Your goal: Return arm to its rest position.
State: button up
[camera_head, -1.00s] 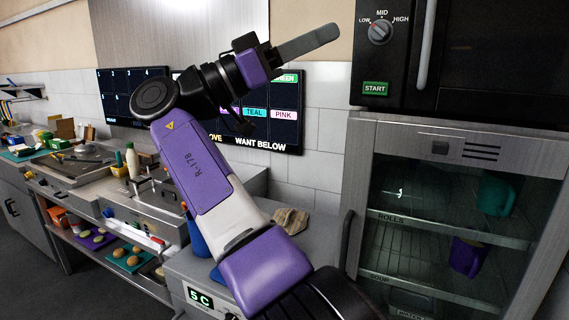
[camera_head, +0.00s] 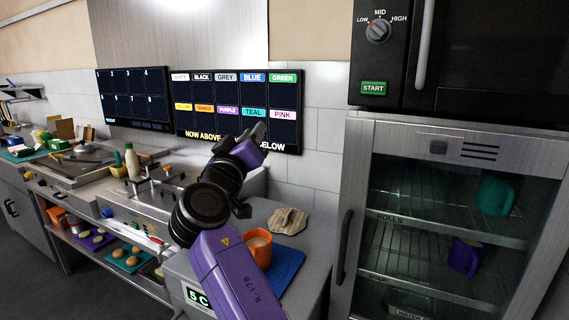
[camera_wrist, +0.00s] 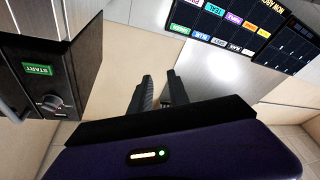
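My purple and black arm (camera_head: 235,275) rises from the bottom of the head view and leans left, then bends at a black joint. My gripper (camera_head: 258,132) points up and right in front of the wall screen. In the wrist view its two dark fingers (camera_wrist: 159,78) stand apart with nothing between them, so it is open and empty. It touches nothing that I can see. My base is out of view.
A folded tan cloth (camera_head: 288,221) lies on the counter. A glass-door cabinet (camera_head: 360,165) and a dark oven (camera_head: 480,60) are right. The griddle counter (camera_head: 85,172) is left.

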jog(key=s+f+n+g+y, duration=0.1)
jog(key=s+f+n+y, duration=0.15)
jog(key=f, duration=0.65)
jog(key=s+f+n+y, duration=0.1)
jog(key=s+f+y, duration=0.25)
jog(key=f, duration=0.55)
jog(key=s+d+f+y, duration=0.4)
jog(key=s+f, duration=0.6)
jog(key=s+d+f+m+g+h, duration=0.1)
jog(key=s+d, duration=0.6)
jog(key=s, duration=0.7)
jog(key=s+d+f+m+g+h, duration=0.2)
jog(key=s+d+f+m, duration=0.2)
jog(key=s+d, duration=0.4)
jog(key=s+d+f+m+g+h, duration=0.1)
jog(key=s+d, duration=0.6)
jog(key=s, duration=1.4)
notch_tip(320, 180, down, 2)
jog(key=shift+s+d+f+m+h, duration=0.1)
jog(key=shift+s+d+m+h, duration=0.3)
jog(key=shift+m+h, duration=0.3)
